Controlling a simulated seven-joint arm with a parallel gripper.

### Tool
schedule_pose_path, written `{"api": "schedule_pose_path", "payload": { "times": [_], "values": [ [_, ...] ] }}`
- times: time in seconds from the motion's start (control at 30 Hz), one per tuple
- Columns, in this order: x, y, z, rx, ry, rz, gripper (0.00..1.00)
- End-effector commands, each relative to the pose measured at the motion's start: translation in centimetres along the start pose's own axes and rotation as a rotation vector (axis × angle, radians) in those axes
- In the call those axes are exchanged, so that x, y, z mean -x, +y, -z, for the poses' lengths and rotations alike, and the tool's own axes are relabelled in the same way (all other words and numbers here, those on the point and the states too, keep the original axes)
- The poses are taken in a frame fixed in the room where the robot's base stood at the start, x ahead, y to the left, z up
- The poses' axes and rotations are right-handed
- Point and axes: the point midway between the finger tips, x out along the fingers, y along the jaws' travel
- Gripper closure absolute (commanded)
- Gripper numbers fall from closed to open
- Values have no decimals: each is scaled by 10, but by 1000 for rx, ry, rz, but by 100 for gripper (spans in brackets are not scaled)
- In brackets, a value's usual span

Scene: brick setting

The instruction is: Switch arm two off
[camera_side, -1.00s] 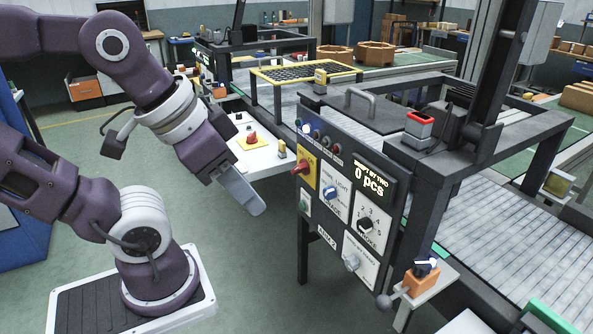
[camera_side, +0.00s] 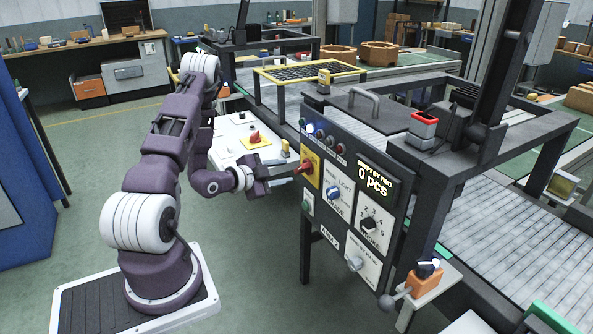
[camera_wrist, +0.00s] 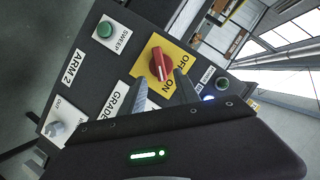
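The red rotary switch (camera_side: 304,167) sits on a yellow plate at the upper left of the control panel (camera_side: 338,239). In the wrist view the red knob (camera_wrist: 158,65) shows a pale line on its face, with OFF and ON printed on the yellow plate (camera_wrist: 181,57). An ARM 2 label (camera_wrist: 73,67) is beside it. My gripper (camera_side: 288,172) is at the panel, close in front of the switch. In the wrist view my gripper's fingers (camera_wrist: 161,80) are apart, with the knob beyond and between their tips. Whether they touch it I cannot tell.
A green button (camera_wrist: 104,30) marked SWEEP and a white knob (camera_wrist: 57,129) are on the same panel. A blue knob (camera_side: 333,193) and a black dial (camera_side: 368,225) sit close by. A white table with another red switch (camera_side: 255,137) stands behind my gripper.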

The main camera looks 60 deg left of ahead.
Motion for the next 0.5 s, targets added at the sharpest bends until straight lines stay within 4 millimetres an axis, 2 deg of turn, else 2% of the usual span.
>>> {"api": "schedule_pose_path", "payload": {
  "times": [0.07,0.13,0.3,0.5],
  "values": [
    [2,2,-5,7,14,17,62],
    [-5,2,-5,5,21,23,62],
    [-40,1,-3,3,23,24,62],
    [-65,1,-3,6,20,22,62]
  ]
}}
